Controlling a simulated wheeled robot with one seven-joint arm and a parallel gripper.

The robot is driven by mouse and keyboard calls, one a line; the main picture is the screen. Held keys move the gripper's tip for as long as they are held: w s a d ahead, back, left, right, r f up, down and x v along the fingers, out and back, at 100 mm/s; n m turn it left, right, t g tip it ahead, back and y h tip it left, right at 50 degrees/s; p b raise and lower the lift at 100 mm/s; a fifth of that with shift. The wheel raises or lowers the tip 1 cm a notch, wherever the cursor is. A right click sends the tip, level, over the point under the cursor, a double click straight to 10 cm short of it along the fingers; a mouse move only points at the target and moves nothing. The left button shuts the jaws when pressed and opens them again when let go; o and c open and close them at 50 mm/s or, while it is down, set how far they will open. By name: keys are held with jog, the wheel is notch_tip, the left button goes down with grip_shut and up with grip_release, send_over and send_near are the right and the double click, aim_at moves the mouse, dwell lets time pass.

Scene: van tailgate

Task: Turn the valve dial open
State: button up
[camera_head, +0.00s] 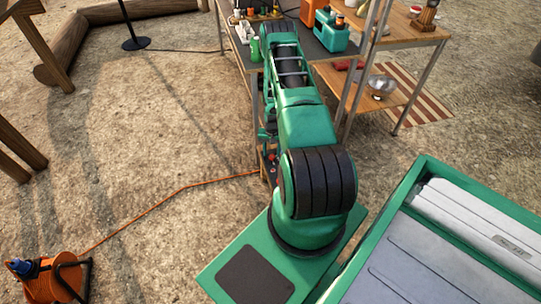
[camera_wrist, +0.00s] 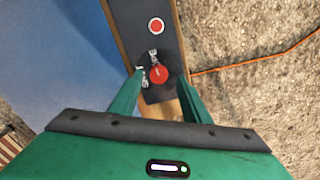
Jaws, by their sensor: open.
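The valve dial (camera_wrist: 159,74) is a round red knob on a dark panel (camera_wrist: 165,45) in the wrist view. A pale mark shows on its face, and small white label marks sit above it and to its left. A red round button with a white ring (camera_wrist: 155,26) is higher on the same panel. My gripper (camera_wrist: 157,82) is open, with one green finger on each side of the dial in the picture. I cannot tell whether either finger touches it. In the head view my own arm hides most of the panel and gripper.
A workbench (camera_head: 330,45) carries a teal box (camera_head: 331,32), a green can (camera_head: 255,49) and other items. A lower shelf holds a metal bowl (camera_head: 381,86). An orange cable (camera_head: 165,199) runs across the ground from an orange reel (camera_head: 58,278). Open gravel lies to the left.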

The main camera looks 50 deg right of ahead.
notch_tip(320, 180, up, 9)
dwell(0.3)
jog(key=shift+w, duration=0.1)
dwell(0.4)
notch_tip(320, 180, up, 10)
send_over(271, 156)
jog(key=w, duration=0.1)
jog(key=s+a+r+n, duration=0.1)
jog(key=s+a+r, duration=0.15)
jog(key=r, duration=0.65)
jog(key=s+a+r+n+h, duration=0.1)
jog(key=a+r, duration=0.2)
jog(key=r, duration=0.5)
jog(key=s+a+r, duration=0.1)
jog(key=a+r, duration=0.2)
jog(key=r, duration=0.6)
jog(key=s+a+r+n, duration=0.1)
jog(key=s+a+r, duration=0.8)
jog(key=s+r, duration=0.25)
jog(key=s+a+r, duration=0.2)
jog(key=s+a, duration=0.2)
jog(key=s, duration=0.2)
jog(key=s+a+r+n+y, duration=0.1)
jog(key=s+a+r, duration=0.1)
jog(key=s+a, duration=0.2)
jog(key=shift+s+r+n, duration=0.25)
jog(key=shift+s+n, duration=0.05)
jog(key=shift+s, duration=0.85)
jog(key=shift+a, duration=0.1)
